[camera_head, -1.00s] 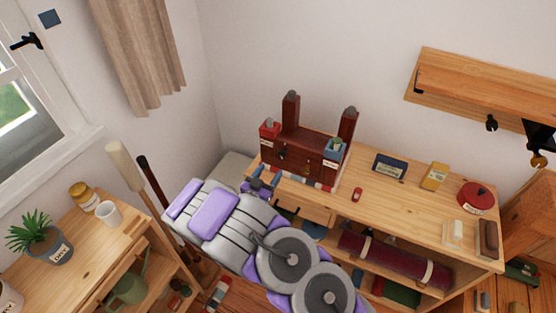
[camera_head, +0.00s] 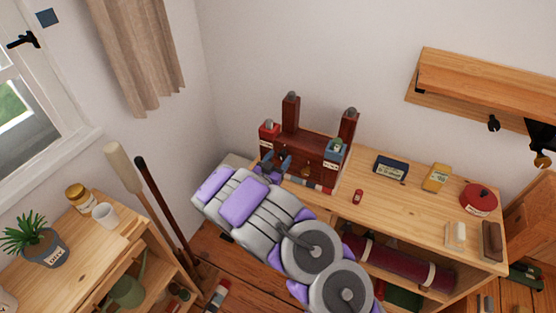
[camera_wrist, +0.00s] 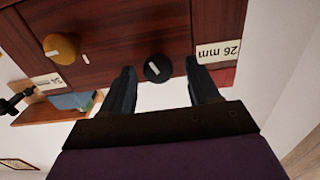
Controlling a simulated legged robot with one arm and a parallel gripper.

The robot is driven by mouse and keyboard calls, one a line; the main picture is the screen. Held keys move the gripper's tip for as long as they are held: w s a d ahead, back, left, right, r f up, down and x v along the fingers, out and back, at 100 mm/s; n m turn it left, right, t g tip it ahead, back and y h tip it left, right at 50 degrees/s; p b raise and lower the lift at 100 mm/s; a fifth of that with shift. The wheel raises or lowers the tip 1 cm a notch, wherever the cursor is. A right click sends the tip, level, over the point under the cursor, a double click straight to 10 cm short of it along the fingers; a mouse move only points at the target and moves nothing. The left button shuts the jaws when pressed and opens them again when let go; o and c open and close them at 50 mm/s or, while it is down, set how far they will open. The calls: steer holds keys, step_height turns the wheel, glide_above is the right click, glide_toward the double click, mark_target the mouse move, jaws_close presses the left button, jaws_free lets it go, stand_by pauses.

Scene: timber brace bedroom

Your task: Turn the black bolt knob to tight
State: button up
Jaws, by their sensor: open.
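The black bolt knob (camera_wrist: 158,68) is a round black knob with a white mark, on the front of a dark red wooden brace. In the wrist view my gripper (camera_wrist: 160,66) is open, with one finger on each side of the knob. A gap shows beside both fingers, and no firm contact is visible. In the head view my gripper (camera_head: 276,163) is at the left part of the brace (camera_head: 318,147) and hides the black knob. A brass-coloured knob (camera_wrist: 61,47) with a white line beside it is on the same face.
The brace stands on a wooden bench (camera_head: 367,212). A red box (camera_head: 268,131) and a blue box (camera_head: 334,150) sit at its ends. A small red item (camera_head: 358,197), a dark device (camera_head: 391,167) and a yellow device (camera_head: 436,178) lie to the right.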

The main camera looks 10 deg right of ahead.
steer(key=c, duration=1)
steer(key=shift+m+p, duration=0.45)
steer(key=shift+m, duration=1.85)
steer(key=shift+c, duration=0.2)
steer(key=o, duration=1)
steer(key=shift+o, duration=0.2)
steer(key=p+v, duration=0.2)
steer(key=v, duration=1.5)
steer(key=shift+s+p, duration=0.15)
steer(key=shift+p, duration=0.25)
steer(key=shift+a, duration=0.1)
